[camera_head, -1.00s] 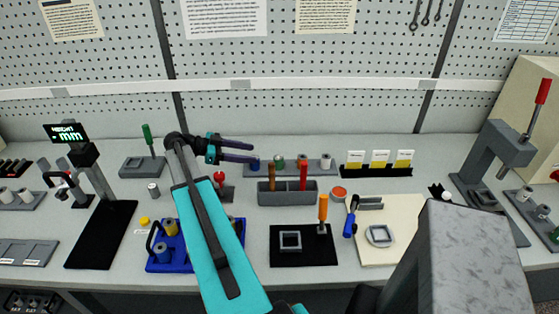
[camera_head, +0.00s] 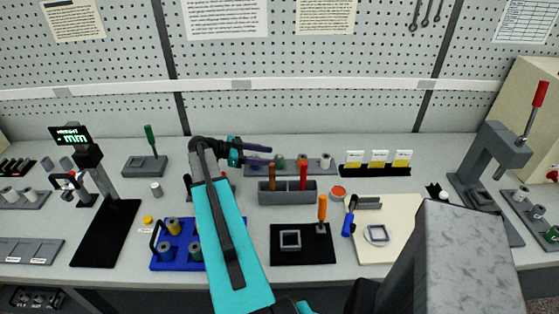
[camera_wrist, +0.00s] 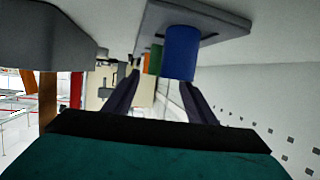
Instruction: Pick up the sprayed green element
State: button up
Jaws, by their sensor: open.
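A green element (camera_head: 280,163) stands in the grey rack (camera_head: 315,171) at the back of the bench, partly hidden by my fingertips in the head view. My gripper (camera_head: 271,156) is open and empty, pointing right along the rack's left part. In the wrist view, a blue element (camera_wrist: 180,52) is nearest, ahead of my open fingers (camera_wrist: 160,78). The green element (camera_wrist: 156,58) shows behind it, with an orange element (camera_wrist: 146,62) farther on. I cannot tell the exact gap from my fingers to the green element.
A grey box (camera_head: 328,193) with brown and red handles stands in front of the rack. White and yellow cards (camera_head: 378,157) stand to its right. A blue tray (camera_head: 165,263) with cylinders lies front left. Another green element (camera_head: 553,235) sits at the far right edge.

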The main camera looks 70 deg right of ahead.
aim_at(278, 157)
jog(key=shift+s, duration=0.1)
jog(key=shift+p+x, duration=1.15)
jog(key=shift+x, duration=0.05)
jog(key=shift+p+x, duration=0.6)
jog(key=shift+x, duration=0.65)
jog(key=shift+f, duration=0.2)
jog(key=shift+c, duration=0.2)
jog(key=c, duration=1.1)
